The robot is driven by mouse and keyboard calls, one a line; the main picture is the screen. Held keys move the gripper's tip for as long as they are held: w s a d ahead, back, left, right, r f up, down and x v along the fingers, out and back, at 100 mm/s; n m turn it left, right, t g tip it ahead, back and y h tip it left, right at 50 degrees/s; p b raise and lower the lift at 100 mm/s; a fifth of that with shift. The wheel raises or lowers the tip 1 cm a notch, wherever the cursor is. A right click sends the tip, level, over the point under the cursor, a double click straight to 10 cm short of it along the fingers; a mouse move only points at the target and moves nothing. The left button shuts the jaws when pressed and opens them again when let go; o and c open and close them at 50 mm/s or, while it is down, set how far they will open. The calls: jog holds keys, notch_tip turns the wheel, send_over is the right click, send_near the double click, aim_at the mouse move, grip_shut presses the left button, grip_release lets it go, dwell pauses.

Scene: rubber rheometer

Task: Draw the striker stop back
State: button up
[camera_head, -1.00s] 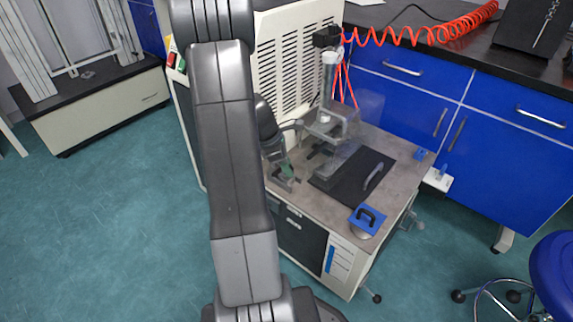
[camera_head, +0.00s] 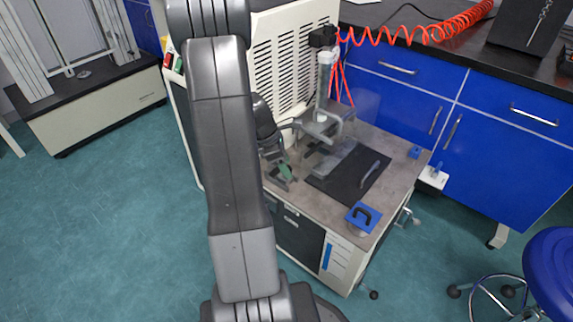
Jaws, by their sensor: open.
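The rheometer (camera_head: 326,85) stands on a grey worktop, with a pale upright cylinder over a grey clamp-like bracket. I cannot single out the striker stop for certain at this size. A small green part (camera_head: 286,171) shows at the left edge of the worktop, beside the bracket. My gripper (camera_head: 282,177) is at that green part, pointing down and open. My arm hides part of the view to its left, and I cannot tell whether the fingers touch the green part.
A black mat (camera_head: 352,185) with a grey handle-like piece lies on the worktop (camera_head: 392,183). Blue cabinets (camera_head: 400,95) stand behind, and a blue stool (camera_head: 550,268) is at right. The floor at left is clear.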

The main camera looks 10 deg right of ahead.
jog(key=p+v, duration=0.4)
jog(key=v, duration=0.8)
jog(key=shift+r, duration=0.4)
jog(key=b+x, duration=0.2)
jog(key=x, duration=0.5)
jog(key=b+x, duration=0.3)
jog(key=x, duration=0.4)
jog(key=shift+a, duration=0.25)
jog(key=shift+w+f+b, duration=0.15)
jog(key=shift+w+b, duration=0.05)
jog(key=shift+b, duration=0.1)
jog(key=shift+w+a, duration=0.25)
jog(key=shift+r, duration=0.2)
